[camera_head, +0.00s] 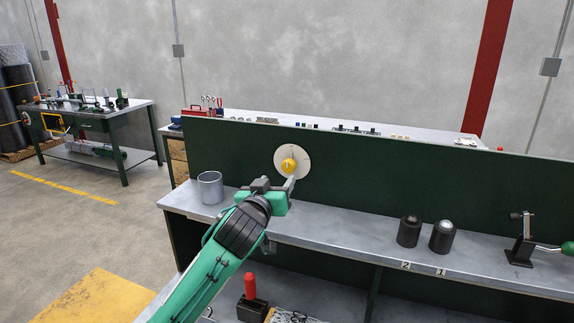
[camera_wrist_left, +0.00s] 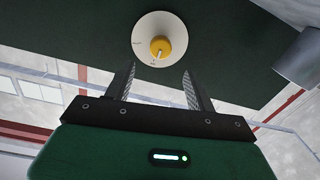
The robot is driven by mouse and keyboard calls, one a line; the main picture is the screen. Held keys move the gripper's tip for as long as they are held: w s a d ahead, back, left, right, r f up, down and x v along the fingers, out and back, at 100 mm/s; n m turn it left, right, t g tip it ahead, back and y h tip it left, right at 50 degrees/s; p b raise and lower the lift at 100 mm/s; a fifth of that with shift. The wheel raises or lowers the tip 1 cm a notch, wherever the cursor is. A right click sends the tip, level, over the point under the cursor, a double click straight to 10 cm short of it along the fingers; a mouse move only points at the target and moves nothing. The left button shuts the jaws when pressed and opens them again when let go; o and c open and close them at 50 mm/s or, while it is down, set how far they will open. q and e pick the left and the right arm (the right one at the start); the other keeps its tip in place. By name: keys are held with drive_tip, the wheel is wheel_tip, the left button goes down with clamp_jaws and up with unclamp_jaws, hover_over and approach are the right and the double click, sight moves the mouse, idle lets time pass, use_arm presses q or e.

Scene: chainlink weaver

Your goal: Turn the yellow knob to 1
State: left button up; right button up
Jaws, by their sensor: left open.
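The yellow knob (camera_head: 289,165) sits at the centre of a round white dial (camera_head: 304,160) on the dark green upright panel. In the left wrist view the knob (camera_wrist_left: 160,47) shows on its dial (camera_wrist_left: 147,22), with a pale pointer line on it. The dial's small markings are too small to read. My left gripper (camera_head: 289,184) is just in front of and below the knob. In the left wrist view its two fingers (camera_wrist_left: 160,79) are spread apart with nothing between them, and the knob lies beyond the fingertips. My right gripper is not in view.
A grey metal cup (camera_head: 210,188) stands on the bench shelf (camera_head: 340,220) left of my arm. Two dark cylinders (camera_head: 409,231) (camera_head: 442,237) and a lever tool (camera_head: 522,240) stand to the right. The shelf between my gripper and the cylinders is clear.

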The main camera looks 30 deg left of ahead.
sight(287, 167)
use_arm(q)
drive_tip(key=p+x, duration=0.1)
drive_tip(key=x, duration=0.6)
drive_tip(key=shift+w+a+p, duration=0.1)
drive_tip(key=shift+w+p, duration=0.1)
drive_tip(key=shift+p, duration=0.2)
drive_tip(key=shift+w+a, duration=0.15)
drive_tip(key=shift+w, duration=0.45)
drive_tip(key=shift+w+f, duration=0.1)
drive_tip(key=shift+w, duration=0.05)
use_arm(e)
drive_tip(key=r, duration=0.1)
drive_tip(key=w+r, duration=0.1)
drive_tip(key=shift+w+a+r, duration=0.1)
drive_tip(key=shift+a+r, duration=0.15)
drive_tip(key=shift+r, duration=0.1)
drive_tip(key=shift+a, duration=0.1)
use_arm(q)
drive_tip(key=c, duration=1)
